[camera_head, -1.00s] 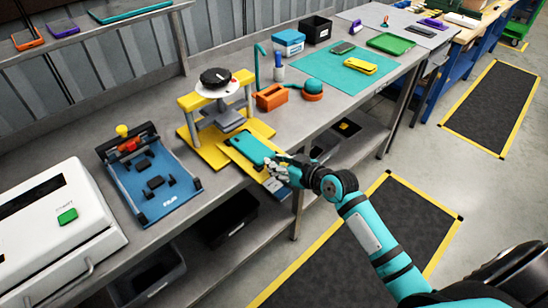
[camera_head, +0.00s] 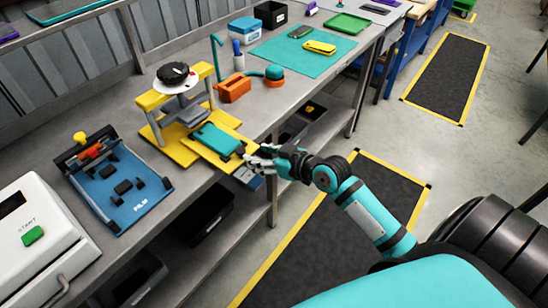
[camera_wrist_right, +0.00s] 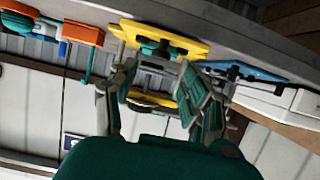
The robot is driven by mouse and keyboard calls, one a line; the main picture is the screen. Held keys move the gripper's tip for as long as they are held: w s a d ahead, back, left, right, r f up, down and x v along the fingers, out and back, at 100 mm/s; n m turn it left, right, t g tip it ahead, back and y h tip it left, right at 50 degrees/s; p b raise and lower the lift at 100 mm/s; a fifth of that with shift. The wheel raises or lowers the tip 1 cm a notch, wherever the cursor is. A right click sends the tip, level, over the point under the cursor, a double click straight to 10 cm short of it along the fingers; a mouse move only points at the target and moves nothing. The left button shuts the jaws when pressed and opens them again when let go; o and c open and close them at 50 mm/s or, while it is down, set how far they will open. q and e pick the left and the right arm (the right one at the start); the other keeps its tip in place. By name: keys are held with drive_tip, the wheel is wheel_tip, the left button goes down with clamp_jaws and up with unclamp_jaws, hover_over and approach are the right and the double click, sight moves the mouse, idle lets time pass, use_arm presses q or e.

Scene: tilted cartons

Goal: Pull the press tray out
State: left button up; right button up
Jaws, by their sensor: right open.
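The press (camera_head: 176,100) stands on the bench with a yellow frame, grey columns and a black knob. Its yellow tray (camera_head: 238,134) sticks out toward the bench's front edge. A teal phone-shaped piece (camera_head: 217,138) lies on the tray. A grey handle (camera_head: 247,179) hangs at the tray's front end. My right gripper (camera_head: 260,163) is open just right of the handle, its fingers seeming empty. The right wrist view shows the spread fingers (camera_wrist_right: 160,100) with yellow press parts (camera_wrist_right: 175,38) beyond them. My left gripper is not in view.
A blue film fixture (camera_head: 118,188) and a white machine with a green start button (camera_head: 33,235) stand left of the press. Dark bins (camera_head: 205,215) sit below the bench.

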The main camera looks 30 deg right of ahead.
drive_tip(key=v, duration=0.5)
drive_tip(key=shift+s+d+r, duration=0.1)
drive_tip(key=shift+s+r, duration=0.1)
drive_tip(key=shift+s, duration=0.1)
drive_tip(key=s+d+f+m+g+h, duration=0.1)
drive_tip(key=s+d+f+g, duration=0.15)
drive_tip(key=f, duration=0.75)
drive_tip(key=s+d+f+m+g+h, duration=0.1)
drive_tip(key=s+f+h, duration=0.15)
drive_tip(key=f, duration=0.75)
drive_tip(key=s+d+f+m+g+h, duration=0.1)
drive_tip(key=s+d+f+m, duration=0.15)
drive_tip(key=f, duration=0.75)
drive_tip(key=s+a+f+n+g, duration=0.1)
drive_tip(key=s+a+f+g, duration=0.3)
drive_tip(key=s+f, duration=0.95)
drive_tip(key=s+a+f+n+g, duration=0.1)
drive_tip(key=s+a+f, duration=0.2)
drive_tip(key=s, duration=0.6)
drive_tip(key=s+a+f+n+g, duration=0.1)
drive_tip(key=s+a+f+g, duration=0.1)
drive_tip(key=s+f, duration=0.4)
drive_tip(key=s+a, duration=0.1)
drive_tip(key=s, duration=0.2)
drive_tip(key=shift+a+f, duration=0.2)
drive_tip(key=shift+f, duration=0.2)
